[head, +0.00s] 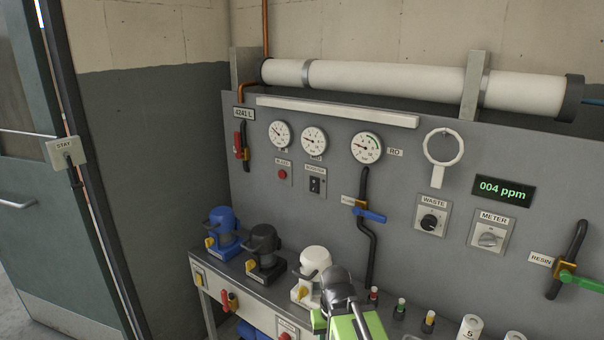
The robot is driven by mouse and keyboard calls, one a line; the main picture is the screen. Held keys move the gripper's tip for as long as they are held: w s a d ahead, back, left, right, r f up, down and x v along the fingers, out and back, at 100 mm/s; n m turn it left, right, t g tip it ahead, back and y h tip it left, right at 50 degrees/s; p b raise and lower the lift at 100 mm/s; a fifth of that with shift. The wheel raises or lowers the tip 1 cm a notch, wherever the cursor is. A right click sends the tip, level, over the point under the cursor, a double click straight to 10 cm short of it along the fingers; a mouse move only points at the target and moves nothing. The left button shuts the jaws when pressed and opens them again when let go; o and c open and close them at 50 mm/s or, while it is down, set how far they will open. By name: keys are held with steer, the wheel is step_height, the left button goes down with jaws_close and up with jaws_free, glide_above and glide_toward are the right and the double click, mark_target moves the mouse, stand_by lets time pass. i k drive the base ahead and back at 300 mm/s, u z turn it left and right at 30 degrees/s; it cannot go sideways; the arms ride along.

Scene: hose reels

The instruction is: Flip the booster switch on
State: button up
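The booster switch (315,185) is a small black rocker on a light plate, on the grey panel below the middle gauge. The label above it is too small to read with certainty. Which way the rocker is set is too small to tell. My gripper (338,321), with green and dark grey parts, shows at the bottom edge, below and a little right of the switch and well apart from it. Its fingertips are not clearly visible, so I cannot tell whether it is open or shut.
A red button (282,174) sits left of the switch. A blue-handled valve (369,215) and black pipe stand to its right. Blue (223,228), black (264,246) and white (315,265) pump-like units line the bench below. A door (60,230) is at left.

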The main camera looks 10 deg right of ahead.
mark_target(315, 182)
steer(key=z, duration=0.05)
steer(key=i, duration=0.15)
steer(key=u, duration=0.35)
steer(key=k, duration=1.4)
steer(key=u, duration=0.15)
steer(key=i, duration=1.35)
steer(key=u, duration=0.5)
steer(key=i, duration=0.55)
steer(key=u, duration=0.6)
